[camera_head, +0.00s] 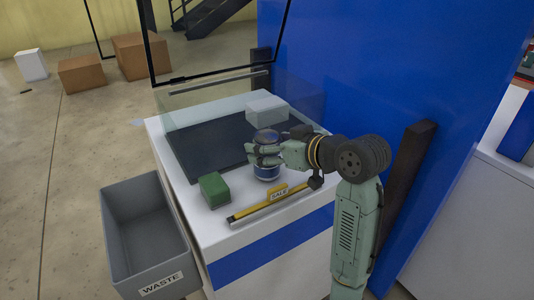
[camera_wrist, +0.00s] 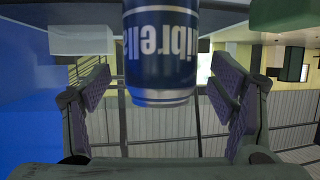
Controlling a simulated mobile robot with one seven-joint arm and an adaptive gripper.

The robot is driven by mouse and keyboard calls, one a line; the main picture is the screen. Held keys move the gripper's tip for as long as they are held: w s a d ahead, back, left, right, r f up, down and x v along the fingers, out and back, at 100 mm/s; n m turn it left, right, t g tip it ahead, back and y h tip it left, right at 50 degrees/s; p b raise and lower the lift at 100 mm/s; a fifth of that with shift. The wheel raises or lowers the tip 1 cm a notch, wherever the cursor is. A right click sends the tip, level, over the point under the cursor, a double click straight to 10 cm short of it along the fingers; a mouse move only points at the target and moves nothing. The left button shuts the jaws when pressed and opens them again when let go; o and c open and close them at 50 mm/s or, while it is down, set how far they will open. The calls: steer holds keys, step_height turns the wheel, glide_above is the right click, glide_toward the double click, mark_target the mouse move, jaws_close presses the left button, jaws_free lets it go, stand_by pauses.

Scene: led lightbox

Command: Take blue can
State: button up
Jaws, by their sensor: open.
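The blue can (camera_head: 266,172) stands upright near the front edge of the dark mat on the white counter. It has a silver rim and blue sides. My gripper (camera_head: 266,153) is at the can from the right, its fingers partly covering the can's middle. In the wrist view the can (camera_wrist: 161,50) shows large between the two open fingers of my gripper (camera_wrist: 162,90), with pale lettering on it. Gaps show between the can and both fingers there.
A green block (camera_head: 214,190) and a yellow ruler-like bar (camera_head: 258,204) with a label lie in front of the can. A grey-white box (camera_head: 266,110) stands behind it. A glass pane (camera_head: 200,100) edges the counter's back. A grey waste bin (camera_head: 120,230) stands at left.

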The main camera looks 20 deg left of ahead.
steer(key=shift+x, duration=0.9)
steer(key=shift+c, duration=0.3)
steer(key=c, duration=1.5)
steer(key=shift+r, duration=0.1)
steer(key=shift+c, duration=0.2)
steer(key=shift+r, duration=0.1)
